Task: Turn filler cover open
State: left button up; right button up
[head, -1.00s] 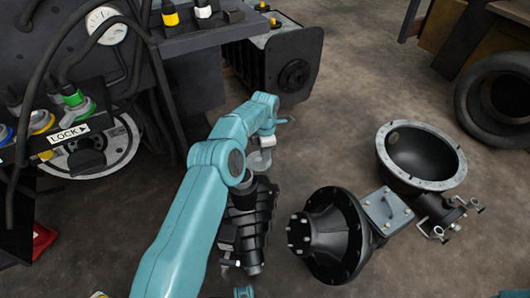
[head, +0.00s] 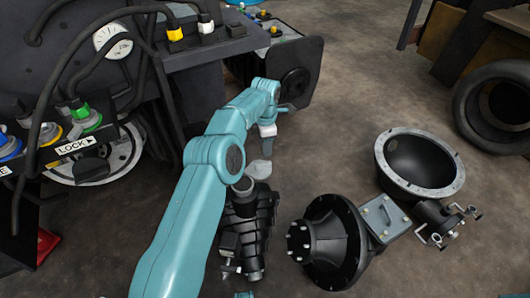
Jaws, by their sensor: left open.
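A black ribbed housing (head: 250,215) lies on the floor at the centre, partly hidden behind my left arm. A small grey rounded piece (head: 259,170) shows at its upper end; it may be the filler cover, but I cannot tell for sure. My left gripper (head: 267,143) points down just above this grey piece, open, with a small gap seeming to lie between them. Its fingers are small in the picture and partly hidden by the wrist.
A black hub (head: 330,240) and a black bowl-shaped casing (head: 420,160) lie on the floor to the right. Tyres (head: 495,105) stand at the far right. The forklift frame with a gauge (head: 113,40), hoses and coloured connectors fills the left. Bare floor lies at the upper middle.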

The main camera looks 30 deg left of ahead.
pick_arm(q)
notch_tip(320, 180, up, 8)
jog(key=p, duration=0.2)
jog(key=shift+f, duration=0.15)
